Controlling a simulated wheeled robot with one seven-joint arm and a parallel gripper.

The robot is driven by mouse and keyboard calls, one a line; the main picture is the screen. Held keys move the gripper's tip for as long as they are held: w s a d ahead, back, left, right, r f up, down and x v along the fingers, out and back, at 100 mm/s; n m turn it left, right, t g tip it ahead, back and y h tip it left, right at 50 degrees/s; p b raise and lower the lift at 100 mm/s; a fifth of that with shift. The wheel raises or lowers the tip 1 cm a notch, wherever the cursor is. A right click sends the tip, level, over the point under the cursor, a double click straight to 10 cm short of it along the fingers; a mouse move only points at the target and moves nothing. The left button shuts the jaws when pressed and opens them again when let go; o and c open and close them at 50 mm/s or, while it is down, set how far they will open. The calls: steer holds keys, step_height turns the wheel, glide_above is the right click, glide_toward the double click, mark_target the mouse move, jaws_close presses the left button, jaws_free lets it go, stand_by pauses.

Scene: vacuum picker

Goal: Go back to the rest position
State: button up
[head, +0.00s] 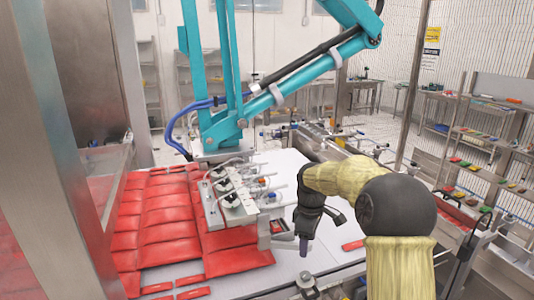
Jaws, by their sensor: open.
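My gripper (304,246) is at the end of my yellow-sleeved arm, right of the picture's middle in the head view. It is dark and points down over the white table surface (301,268). I see nothing held between its fingers, which are small and partly merged in the view. A small red piece (353,245) lies on the table to the right of my gripper, apart from it.
A teal picker arm (285,95) reaches down with a grey suction head (231,195) left of my gripper. Red packets (168,230) cover the table's left side. A steel post (48,120) stands at left. Shelves with coloured items (490,150) stand at right.

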steer(key=s+f+m+t, duration=0.1)
steer(key=s+m, duration=0.5)
steer(key=s, duration=0.6)
steer(key=s+d+f+m+t, duration=0.1)
steer(key=s+f+m, duration=0.2)
steer(key=s, duration=1)
steer(key=m, duration=0.3)
steer(key=shift+s+d+f, duration=0.15)
steer(key=shift+d+f, duration=0.05)
steer(key=shift+d, duration=0.1)
